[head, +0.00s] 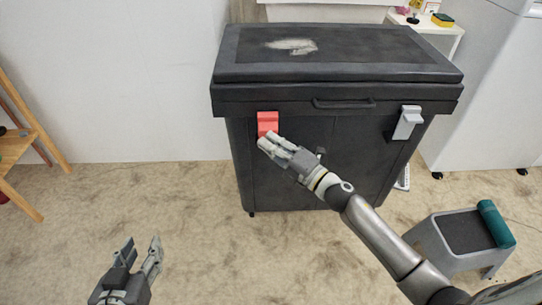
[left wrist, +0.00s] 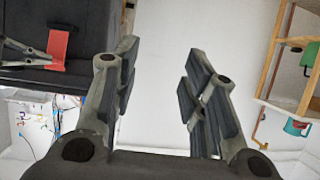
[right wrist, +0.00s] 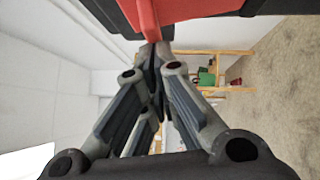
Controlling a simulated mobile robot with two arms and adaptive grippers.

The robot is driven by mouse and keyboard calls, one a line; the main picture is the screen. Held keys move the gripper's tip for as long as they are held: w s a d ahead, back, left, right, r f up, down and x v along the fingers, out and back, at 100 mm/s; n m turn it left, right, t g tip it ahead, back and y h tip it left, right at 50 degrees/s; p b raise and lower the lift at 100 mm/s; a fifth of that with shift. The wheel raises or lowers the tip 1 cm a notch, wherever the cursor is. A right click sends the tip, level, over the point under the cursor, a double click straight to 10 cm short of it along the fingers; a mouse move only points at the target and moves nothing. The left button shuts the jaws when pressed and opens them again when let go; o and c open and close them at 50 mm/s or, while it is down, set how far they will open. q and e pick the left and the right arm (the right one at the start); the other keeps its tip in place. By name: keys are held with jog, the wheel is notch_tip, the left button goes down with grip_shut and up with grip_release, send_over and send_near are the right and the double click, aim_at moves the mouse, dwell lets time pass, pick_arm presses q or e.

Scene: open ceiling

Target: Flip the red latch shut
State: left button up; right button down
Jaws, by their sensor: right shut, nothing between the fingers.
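The red latch (head: 267,121) is on the left of the front of a black lidded chest (head: 320,100), just below the lid's edge. My right gripper (head: 268,140) is shut and empty, with its fingertips at the latch's lower end. In the right wrist view the red latch (right wrist: 148,18) is right above the closed fingertips (right wrist: 155,55); whether they touch I cannot tell. The left wrist view also shows the latch (left wrist: 57,45). My left gripper (head: 140,245) is open and empty, low over the floor at left; its spread fingers show in its wrist view (left wrist: 158,75).
A grey latch (head: 408,122) is on the chest's right front, with a handle (head: 343,104) between. A grey stool (head: 455,238) with a rolled teal item (head: 495,224) stands at right. A wooden shelf (head: 28,130) stands at left. Carpet between shelf and chest is clear.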

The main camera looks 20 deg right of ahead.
jog(key=w+r+m+p, duration=0.1)
jog(key=p, duration=0.2)
jog(key=shift+d+g+h, duration=0.15)
jog(key=shift+g+h, duration=0.15)
pick_arm(q)
jog(key=s+a+f+g+y+p, duration=0.1)
jog(key=s+a+f+g, duration=0.1)
jog(key=s, duration=0.5)
jog(key=s+a+f+g+y, duration=0.1)
jog(key=s+a+f+g, duration=0.2)
jog(key=s+f+g, duration=0.2)
jog(key=shift+s+f+n+g+y+p, duration=0.15)
jog(key=shift+s+n+g+y+p, duration=0.2)
jog(key=shift+s+g, duration=0.9)
pick_arm(e)
jog(key=shift+w+r, duration=0.25)
jog(key=shift+r, duration=0.05)
pick_arm(q)
jog(key=shift+a+r, duration=0.1)
jog(key=shift+r, duration=0.15)
pick_arm(e)
jog(key=shift+w+d+r, duration=0.1)
jog(key=shift+w+d, duration=0.05)
pick_arm(q)
jog(key=shift+f+p, duration=0.1)
jog(key=shift+p, duration=0.25)
jog(key=shift+x, duration=0.8)
pick_arm(e)
jog(key=shift+w+r, duration=0.15)
